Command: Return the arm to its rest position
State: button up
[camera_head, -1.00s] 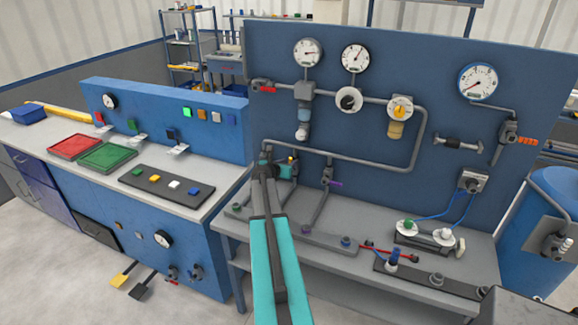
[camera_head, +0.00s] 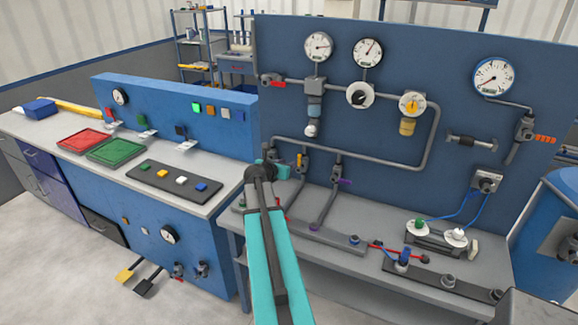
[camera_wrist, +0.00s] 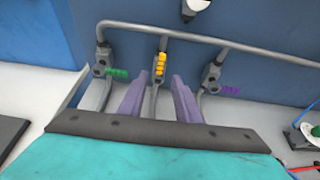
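My arm (camera_head: 272,255), turquoise and dark grey, reaches up from the bottom middle of the head view toward the blue pipe board. My gripper (camera_wrist: 160,85) shows its two fingers spread apart in the wrist view, with no object held between them. In that view they stand in front of the yellow-handled valve (camera_wrist: 160,64), which appears between them but farther back. A green-handled valve (camera_wrist: 117,72) is to the left and a purple-handled valve (camera_wrist: 230,90) to the right. In the head view the gripper is mostly hidden behind my arm's joint.
The blue board (camera_head: 460,50) with pipes and gauges rises behind the grey bench (camera_head: 345,265). To the left, a workbench holds a red tray (camera_head: 84,140), a green tray (camera_head: 117,151) and a dark strip (camera_head: 150,174) with coloured blocks. A blue barrel (camera_head: 560,195) stands at right.

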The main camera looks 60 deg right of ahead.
jog(key=shift+a+r, duration=0.1)
jog(key=shift+a, duration=0.2)
dwell(0.4)
jog(key=w+a+f+m+y, duration=0.25)
jog(key=a+f, duration=0.25)
jog(key=a, duration=0.5)
jog(key=w+a+f+m+y, duration=0.2)
jog(key=w+a+f+m, duration=0.3)
jog(key=a, duration=0.5)
jog(key=w+a+f+m+y, duration=0.25)
jog(key=a+f, duration=0.35)
jog(key=a, duration=0.5)
jog(key=s+a+f+m+g+y, duration=0.1)
jog(key=s+a+f+m+y, duration=0.15)
jog(key=a, duration=0.95)
jog(key=s+a+f+m+y, duration=0.2)
jog(key=s+a+f+m, duration=0.15)
jog(key=a, duration=0.85)
jog(key=s+a+f+m+g+y, duration=0.15)
jog(key=a+f+m, duration=0.25)
jog(key=a, duration=0.8)
jog(key=s+f+g+b, duration=0.5)
jog(key=s+f+b, duration=0.3)
jog(key=s+f, duration=1.7)
jog(key=shift+s+d+f, duration=0.3)
jog(key=shift+d+f, duration=0.15)
jog(key=shift+f, duration=0.2)
